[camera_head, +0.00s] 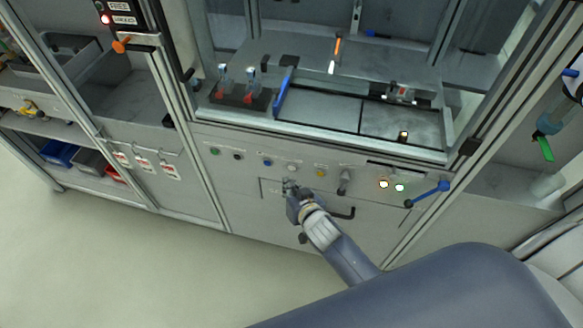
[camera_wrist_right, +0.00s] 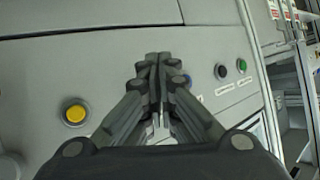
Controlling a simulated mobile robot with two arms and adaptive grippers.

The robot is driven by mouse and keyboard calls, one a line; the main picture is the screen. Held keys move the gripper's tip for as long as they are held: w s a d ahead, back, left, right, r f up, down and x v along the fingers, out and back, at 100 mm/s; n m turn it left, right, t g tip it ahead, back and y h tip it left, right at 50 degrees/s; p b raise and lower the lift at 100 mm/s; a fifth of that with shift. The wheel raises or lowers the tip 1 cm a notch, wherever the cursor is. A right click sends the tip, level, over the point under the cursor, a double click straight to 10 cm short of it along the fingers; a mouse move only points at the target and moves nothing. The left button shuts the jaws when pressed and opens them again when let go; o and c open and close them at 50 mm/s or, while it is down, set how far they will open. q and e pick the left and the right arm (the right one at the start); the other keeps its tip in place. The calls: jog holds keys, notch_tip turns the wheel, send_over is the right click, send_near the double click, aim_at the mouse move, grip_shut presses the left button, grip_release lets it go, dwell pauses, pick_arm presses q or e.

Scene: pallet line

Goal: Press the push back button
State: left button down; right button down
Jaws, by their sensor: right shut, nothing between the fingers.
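A row of push buttons sits on the grey front panel (camera_head: 240,185) of the machine: a green button (camera_head: 215,151), a black button (camera_head: 238,156), a blue button (camera_head: 266,162), a white button (camera_head: 292,168) and a yellow button (camera_head: 320,173). Their labels are too small to read, so I cannot tell which is push back. My right gripper (camera_head: 289,185) is shut and empty, just below the white button. In the right wrist view the closed fingers (camera_wrist_right: 158,62) lie between the yellow button (camera_wrist_right: 75,114) and the blue button (camera_wrist_right: 187,80), hiding the white one. Contact cannot be told.
A grey knob (camera_head: 344,180), two lit buttons (camera_head: 391,186) and a blue-handled lever (camera_head: 428,194) are to the right on the panel. A black handle (camera_head: 343,212) is close to my right wrist. Above is the machine's work surface (camera_head: 330,110). The floor at left is clear.

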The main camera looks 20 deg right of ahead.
jog(key=shift+s+a, duration=0.5)
jog(key=shift+s, duration=0.3)
jog(key=shift+s+a, duration=0.5)
jog(key=shift+s, duration=0.25)
jog(key=s+d+f+n+g, duration=0.1)
jog(key=s+f+g, duration=0.2)
jog(key=s+f, duration=0.7)
jog(key=s+d+f+n+g, duration=0.25)
jog(key=s+f, duration=0.35)
jog(key=f, duration=0.8)
jog(key=s+d+f+g, duration=0.2)
jog(key=s+f, duration=0.2)
jog(key=s, duration=0.4)
jog(key=s+d+f+g, duration=0.1)
jog(key=s+f, duration=0.3)
jog(key=s, duration=0.4)
jog(key=s+d+f+g, duration=0.2)
jog(key=s+f, duration=0.2)
jog(key=s, duration=0.5)
jog(key=shift+d+n+g+h, duration=0.35)
jog(key=shift+d+n+h, duration=0.05)
jog(key=shift+n, duration=0.05)
